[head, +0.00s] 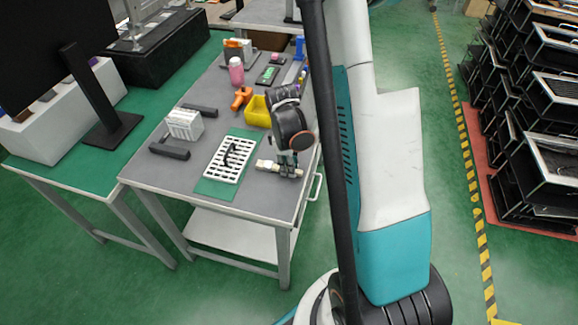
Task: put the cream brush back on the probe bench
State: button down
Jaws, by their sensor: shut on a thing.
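The cream brush (265,165) shows in the head view at the right front part of the grey probe bench (262,197). My gripper (287,168) points down over this part of the bench and is shut on the brush. The brush's pale end sticks out to the left of the fingers, and part of it is hidden by them. The brush is at or just above the bench top; I cannot tell whether it touches.
A white slotted tray (222,173) on a green mat lies just left of the brush. A yellow bin (257,112), an orange tool (241,98), a pink bottle (236,71) and a white rack (185,123) stand farther back. Bare bench lies in front of the brush.

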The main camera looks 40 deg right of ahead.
jog(key=c, duration=1.5)
grip_release()
jog(key=shift+f, duration=0.1)
jog(key=shift+c, duration=0.2)
notch_tip(320, 180, up, 12)
jog(key=p, duration=0.5)
jog(key=shift+w+a, duration=0.3)
jog(key=shift+w, duration=0.05)
